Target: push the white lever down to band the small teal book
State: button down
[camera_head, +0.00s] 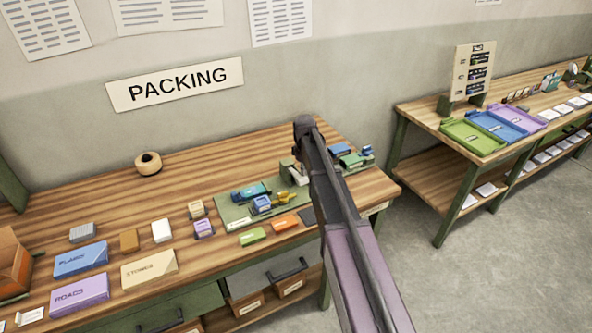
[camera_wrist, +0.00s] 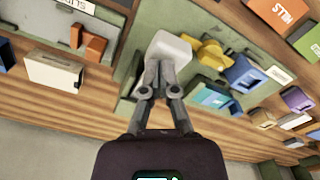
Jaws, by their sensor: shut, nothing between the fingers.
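The white lever (camera_wrist: 168,50) is a rounded pale block in the wrist view. It also shows in part beside my arm in the head view (camera_head: 298,177). My gripper (camera_wrist: 161,68) is shut and empty, its fingertips at the near edge of the lever; I cannot tell whether they touch. A teal book (camera_wrist: 202,132) lies to the right of the fingers in the wrist view. In the head view the teal book (camera_head: 256,187) is on the green mat (camera_head: 232,211). My arm hides the gripper in the head view.
A yellow piece (camera_wrist: 212,53) and a blue block (camera_wrist: 243,74) lie right of the lever in the wrist view. Orange (camera_head: 285,222) and green (camera_head: 252,236) blocks lie at the front. Labelled boxes (camera_head: 150,268) stand left. The table (camera_head: 190,177) behind is mostly clear.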

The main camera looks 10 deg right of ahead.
jog(key=shift+r+p, duration=1.3)
jog(key=shift+r, duration=0.25)
jog(key=s+m, duration=0.9)
jog(key=s, duration=2)
jog(key=shift+f+m+b, duration=0.3)
jog(key=shift+f+b, duration=0.1)
